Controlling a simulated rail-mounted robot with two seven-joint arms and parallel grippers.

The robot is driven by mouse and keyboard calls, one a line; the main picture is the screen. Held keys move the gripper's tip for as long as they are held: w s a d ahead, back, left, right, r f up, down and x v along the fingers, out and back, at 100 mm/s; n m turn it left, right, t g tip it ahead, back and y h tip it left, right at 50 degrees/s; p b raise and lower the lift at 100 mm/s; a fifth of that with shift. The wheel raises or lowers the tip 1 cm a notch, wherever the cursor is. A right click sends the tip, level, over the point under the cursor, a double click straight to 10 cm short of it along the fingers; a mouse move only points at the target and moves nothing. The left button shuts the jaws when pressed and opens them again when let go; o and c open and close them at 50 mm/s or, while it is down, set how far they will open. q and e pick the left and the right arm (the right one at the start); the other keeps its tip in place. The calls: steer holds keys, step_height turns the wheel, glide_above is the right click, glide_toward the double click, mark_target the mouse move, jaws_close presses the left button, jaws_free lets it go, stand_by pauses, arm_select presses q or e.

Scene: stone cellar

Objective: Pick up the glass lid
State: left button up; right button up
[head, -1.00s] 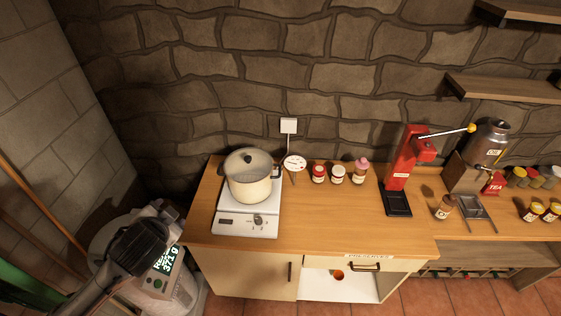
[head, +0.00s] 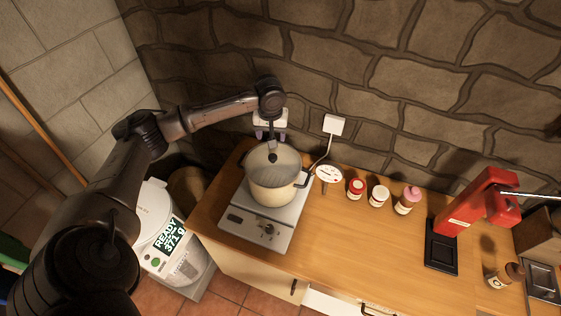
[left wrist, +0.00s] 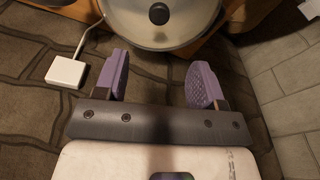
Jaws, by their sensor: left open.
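The glass lid (head: 285,163) sits on a cream pot (head: 271,188), which stands on a white hot plate (head: 243,222) at the left end of the wooden counter. The lid's dark round knob (left wrist: 159,13) shows at the top of the left wrist view, with the glass and metal rim (left wrist: 185,36) around it. My left gripper (head: 270,135) is open and empty, just behind the pot on the wall side. Its two purple fingers (left wrist: 160,80) are spread apart in the left wrist view, with the knob beyond their tips. My right gripper is not seen.
A white wall socket (head: 334,125) with a cable is right of the gripper. A thermometer dial (head: 328,174) and several small jars (head: 378,196) stand right of the pot. A red press (head: 477,212) is farther right. The stone wall is close behind.

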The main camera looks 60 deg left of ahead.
arm_select(q)
steer(key=n, duration=0.1)
glide_above(273, 156)
steer(key=f, duration=0.8)
steer(key=shift+s+d+f+p, duration=0.15)
steer(key=shift+s+d+p, duration=0.05)
steer(key=shift+d+p, duration=0.1)
steer(key=f, duration=0.2)
steer(key=f+p, duration=0.1)
steer(key=f, duration=0.1)
steer(key=shift+w+a+f, duration=0.1)
steer(key=shift+w+a, duration=0.05)
steer(key=shift+a, duration=0.1)
steer(key=shift+f, duration=0.5)
jaws_close()
